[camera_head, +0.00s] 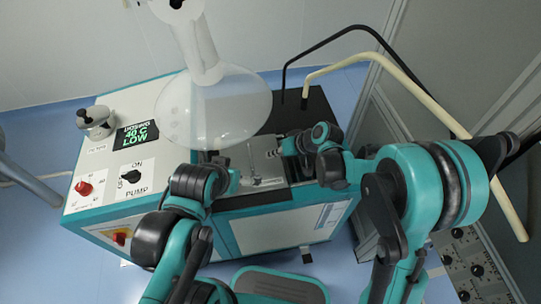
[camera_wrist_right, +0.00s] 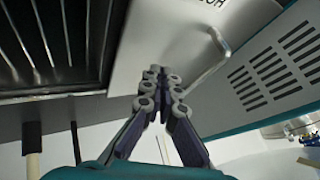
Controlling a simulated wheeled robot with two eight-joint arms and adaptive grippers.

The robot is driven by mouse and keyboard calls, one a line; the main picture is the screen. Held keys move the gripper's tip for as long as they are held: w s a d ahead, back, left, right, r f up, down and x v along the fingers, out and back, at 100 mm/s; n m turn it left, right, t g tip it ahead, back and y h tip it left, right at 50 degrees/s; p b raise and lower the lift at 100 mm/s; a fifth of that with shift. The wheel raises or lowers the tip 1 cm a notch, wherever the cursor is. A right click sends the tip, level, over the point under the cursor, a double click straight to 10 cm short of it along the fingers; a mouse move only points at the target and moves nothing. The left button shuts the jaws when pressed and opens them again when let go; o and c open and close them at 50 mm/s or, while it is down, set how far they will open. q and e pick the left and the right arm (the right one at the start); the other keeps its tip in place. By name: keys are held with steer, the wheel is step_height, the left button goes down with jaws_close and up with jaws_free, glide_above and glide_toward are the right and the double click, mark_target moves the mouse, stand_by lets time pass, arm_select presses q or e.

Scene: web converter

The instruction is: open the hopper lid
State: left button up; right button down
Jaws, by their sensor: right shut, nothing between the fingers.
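The hopper area lies on the top of the white and teal machine (camera_head: 135,170), partly hidden by a translucent cone and my arms. In the right wrist view a pale metal plate (camera_wrist_right: 150,45), which looks like the lid, lies flat with a bent bar handle (camera_wrist_right: 207,68) at its right. My right gripper (camera_wrist_right: 160,80) is shut and empty, its fingertips over the plate, left of the handle. I cannot tell whether they touch the plate. In the head view my right gripper (camera_head: 274,153) is small and partly hidden. My left arm reaches the machine's front edge; its fingers cannot be made out clearly.
A translucent cone (camera_head: 225,110) on a white arm hangs over the machine. The panel has a display (camera_head: 136,134), a red knob (camera_head: 84,188) and a pump switch (camera_head: 132,175). Black and cream bent tubes (camera_head: 400,75) stand at right. A dark ribbed opening (camera_wrist_right: 55,50) borders the plate.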

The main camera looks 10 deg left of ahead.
steer(key=v, duration=0.1)
steer(key=p+v, duration=0.1)
steer(key=v, duration=0.1)
steer(key=p+v, duration=0.1)
steer(key=v, duration=0.1)
steer(key=shift+s+a+r, duration=0.1)
steer(key=shift+a+r, duration=0.15)
steer(key=shift+a, duration=0.2)
arm_select(q)
steer(key=r, duration=0.1)
steer(key=r+p, duration=0.1)
steer(key=r, duration=0.2)
steer(key=shift+a+p, duration=0.25)
steer(key=shift+p, duration=0.05)
arm_select(e)
steer(key=v, duration=0.4)
steer(key=shift+d+r, duration=0.15)
steer(key=shift+d, duration=0.35)
